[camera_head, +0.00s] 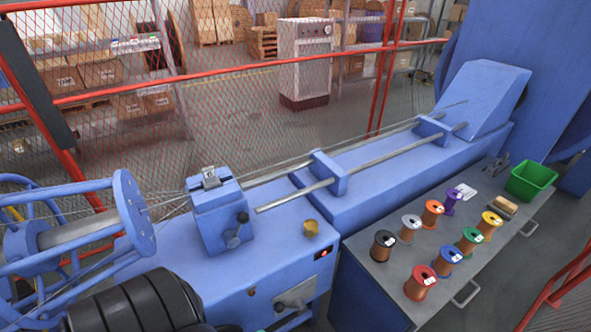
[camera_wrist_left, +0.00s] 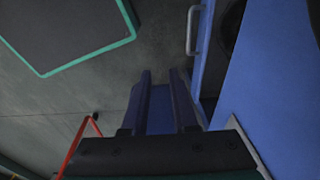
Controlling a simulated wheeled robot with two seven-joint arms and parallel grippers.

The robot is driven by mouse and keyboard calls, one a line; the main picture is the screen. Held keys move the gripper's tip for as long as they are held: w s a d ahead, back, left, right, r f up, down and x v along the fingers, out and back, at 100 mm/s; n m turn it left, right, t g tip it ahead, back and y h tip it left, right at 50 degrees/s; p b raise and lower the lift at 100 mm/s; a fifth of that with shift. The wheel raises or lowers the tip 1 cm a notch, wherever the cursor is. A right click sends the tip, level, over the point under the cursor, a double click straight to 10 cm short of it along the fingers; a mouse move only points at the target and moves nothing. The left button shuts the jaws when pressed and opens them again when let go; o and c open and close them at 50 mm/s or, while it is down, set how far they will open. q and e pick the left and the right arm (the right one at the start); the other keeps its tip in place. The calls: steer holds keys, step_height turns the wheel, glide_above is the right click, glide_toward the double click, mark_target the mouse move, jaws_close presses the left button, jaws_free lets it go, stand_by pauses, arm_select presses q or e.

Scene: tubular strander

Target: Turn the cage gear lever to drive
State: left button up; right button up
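A pale plate with a dark lever-like handle (camera_head: 294,299) sits low on the front face of the blue strander (camera_head: 225,285). I take it for the cage gear lever; its markings are too small to read. A second grey handle (camera_head: 233,239) with a black knob sits on the raised blue block. My left gripper (camera_wrist_left: 160,75) shows in the left wrist view, its two dark fingers apart with nothing between them. It points down past the blue machine side, and no lever shows in that view. My left gripper's fingers and my right gripper are not in the head view.
The blue cage (camera_head: 130,215) is at the left. A yellow knob (camera_head: 311,228) stands on the machine top. A grey bench (camera_head: 390,285) at the right carries several spools and a green bin (camera_head: 531,180). A green-edged mat (camera_wrist_left: 70,30) lies on the floor.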

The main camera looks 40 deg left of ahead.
arm_select(q)
steer(key=w+r+p, duration=0.1)
steer(key=w+r, duration=0.3)
steer(key=r, duration=0.3)
steer(key=w+r+p, duration=0.2)
steer(key=w+r, duration=0.3)
steer(key=r, duration=0.3)
step_height(320, 180, up, 10)
steer(key=m+p, duration=0.2)
glide_above(288, 308)
steer(key=d, duration=0.1)
steer(key=shift+g+y, duration=0.3)
steer(key=shift+y, duration=0.1)
steer(key=f+b, duration=0.1)
steer(key=f, duration=0.3)
steer(key=a+f+b, duration=0.1)
steer(key=f, duration=0.3)
steer(key=f+b, duration=0.1)
steer(key=f, duration=0.4)
steer(key=shift+a+f+b, duration=0.1)
steer(key=shift+a+b, duration=0.05)
steer(key=shift+b, duration=0.15)
steer(key=shift+f, duration=0.3)
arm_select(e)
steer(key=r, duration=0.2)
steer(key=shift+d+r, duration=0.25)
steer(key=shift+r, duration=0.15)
